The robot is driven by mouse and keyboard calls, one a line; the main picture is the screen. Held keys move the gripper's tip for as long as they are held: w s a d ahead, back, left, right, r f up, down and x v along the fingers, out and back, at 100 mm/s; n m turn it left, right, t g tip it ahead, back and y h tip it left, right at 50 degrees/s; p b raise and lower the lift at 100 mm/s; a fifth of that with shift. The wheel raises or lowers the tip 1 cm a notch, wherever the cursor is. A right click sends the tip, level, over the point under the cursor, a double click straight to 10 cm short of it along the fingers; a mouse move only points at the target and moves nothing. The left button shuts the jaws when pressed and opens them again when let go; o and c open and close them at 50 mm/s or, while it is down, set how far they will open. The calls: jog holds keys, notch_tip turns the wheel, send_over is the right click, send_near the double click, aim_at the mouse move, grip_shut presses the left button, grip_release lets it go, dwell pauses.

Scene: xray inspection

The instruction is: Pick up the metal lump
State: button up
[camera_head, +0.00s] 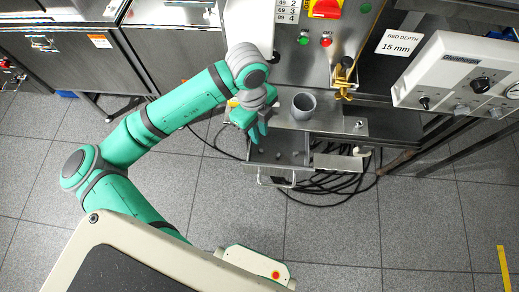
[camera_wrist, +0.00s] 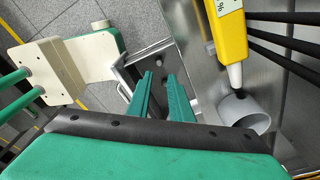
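My gripper (camera_head: 258,138) hangs over the left side of an open metal drawer (camera_head: 276,176). In the wrist view its two green fingers (camera_wrist: 162,98) stand apart with nothing visible between them. A few small grey lumps (camera_head: 295,155) lie in the drawer in the head view. They are too small to tell which is metal.
A grey cup (camera_head: 303,106) stands on the metal shelf above the drawer; it also shows in the wrist view (camera_wrist: 252,117), beside a yellow device (camera_wrist: 230,32). A brass fitting (camera_head: 343,78) rises behind the shelf. Black cables (camera_head: 335,190) lie on the floor. The floor in front is clear.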

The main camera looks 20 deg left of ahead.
aim_at(261, 150)
jog(key=f, duration=0.9)
jog(key=shift+s+d+f, duration=0.2)
jog(key=shift+d+f, duration=0.15)
jog(key=shift+d, duration=0.05)
grip_shut()
